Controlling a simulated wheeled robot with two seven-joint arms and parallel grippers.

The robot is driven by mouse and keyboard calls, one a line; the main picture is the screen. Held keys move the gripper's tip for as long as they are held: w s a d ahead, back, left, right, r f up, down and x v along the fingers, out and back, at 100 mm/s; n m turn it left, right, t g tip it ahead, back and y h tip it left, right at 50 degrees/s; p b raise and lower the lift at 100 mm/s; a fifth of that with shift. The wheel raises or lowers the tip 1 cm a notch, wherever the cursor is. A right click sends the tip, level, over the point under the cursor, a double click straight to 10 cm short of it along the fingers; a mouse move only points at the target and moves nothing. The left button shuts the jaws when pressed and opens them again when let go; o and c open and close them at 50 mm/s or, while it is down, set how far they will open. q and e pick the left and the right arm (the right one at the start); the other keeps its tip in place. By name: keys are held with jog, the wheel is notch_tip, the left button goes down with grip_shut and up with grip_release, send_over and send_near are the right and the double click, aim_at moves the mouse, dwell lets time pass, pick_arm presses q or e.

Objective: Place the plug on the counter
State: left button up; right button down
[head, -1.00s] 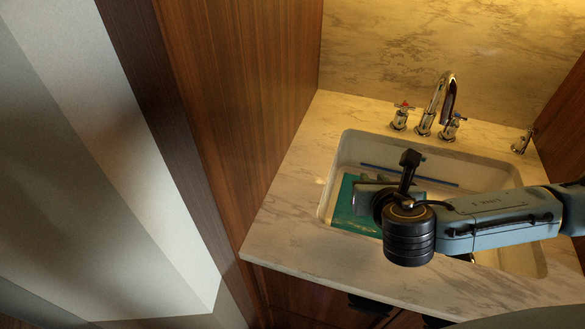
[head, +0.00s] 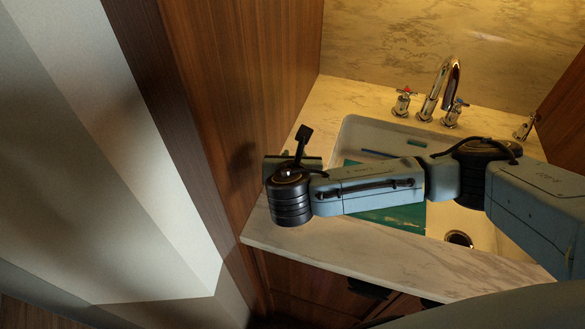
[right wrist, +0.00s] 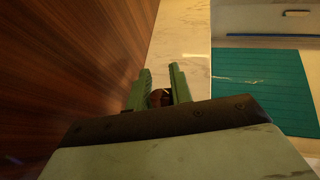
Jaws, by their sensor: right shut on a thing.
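My right gripper (head: 292,163) is above the marble counter (head: 345,250) at the left of the sink, close to the wooden side panel. In the right wrist view my right gripper (right wrist: 159,72) points down over the counter strip (right wrist: 183,40) and is shut on a small dark brownish thing with a bright edge, likely the plug (right wrist: 157,98). Most of the plug is hidden by the fingers and gripper body. I cannot tell whether it touches the counter. My left gripper is not in view.
The sink (head: 352,128) lies right of the gripper, with a teal board (head: 395,218), a blue stick (head: 377,154) and a drain (head: 458,238) inside. A chrome faucet (head: 440,88) stands behind it. The wooden panel (head: 245,110) bounds the left. The front-left counter is bare.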

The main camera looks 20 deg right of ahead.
notch_tip(320, 180, down, 3)
jog(key=shift+f, duration=0.15)
jog(key=shift+w+a+f, duration=0.1)
jog(key=shift+a+f, duration=0.1)
jog(key=shift+f, duration=0.1)
jog(key=shift+f, duration=0.15)
jog(key=c, duration=1.3)
grip_release()
jog(key=shift+o, duration=0.2)
jog(key=shift+r, duration=0.2)
jog(key=p+v, duration=0.1)
jog(key=v, duration=1.1)
